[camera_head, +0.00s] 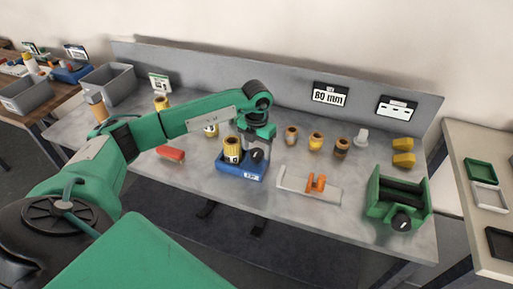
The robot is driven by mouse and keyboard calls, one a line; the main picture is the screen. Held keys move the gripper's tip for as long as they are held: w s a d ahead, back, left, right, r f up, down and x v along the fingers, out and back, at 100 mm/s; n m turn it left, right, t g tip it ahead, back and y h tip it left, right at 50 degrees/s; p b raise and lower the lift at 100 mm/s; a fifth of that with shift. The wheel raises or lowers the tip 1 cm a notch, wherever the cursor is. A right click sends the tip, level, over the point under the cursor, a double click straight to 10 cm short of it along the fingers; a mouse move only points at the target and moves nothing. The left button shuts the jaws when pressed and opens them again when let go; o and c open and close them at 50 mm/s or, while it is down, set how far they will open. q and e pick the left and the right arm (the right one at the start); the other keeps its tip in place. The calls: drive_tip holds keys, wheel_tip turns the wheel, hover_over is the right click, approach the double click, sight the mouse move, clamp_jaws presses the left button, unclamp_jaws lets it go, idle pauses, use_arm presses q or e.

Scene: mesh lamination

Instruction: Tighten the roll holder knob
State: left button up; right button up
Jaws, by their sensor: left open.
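The blue roll holder (228,174) sits near the middle of the grey bench, with a yellow-brown roll (231,150) upright on its left side. A dark round knob (257,156) shows on the holder's right side, beside the roll. My left arm reaches in from the left, and my left gripper (259,143) points down right above the knob. Its jaws are open; the fingers are small and dark here, and I cannot tell whether they touch the knob. My right gripper is out of view.
A green roller device (386,211) with a black knob stands at the bench's right. A white fixture with an orange clamp (316,184) lies between it and the holder. Several rolls stand behind, near the backboard (290,88). A red item (171,153) lies left of the holder.

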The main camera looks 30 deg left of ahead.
use_arm(q)
drive_tip(key=shift+f, duration=0.6)
drive_tip(key=c, duration=1)
drive_tip(key=shift+o, duration=0.2)
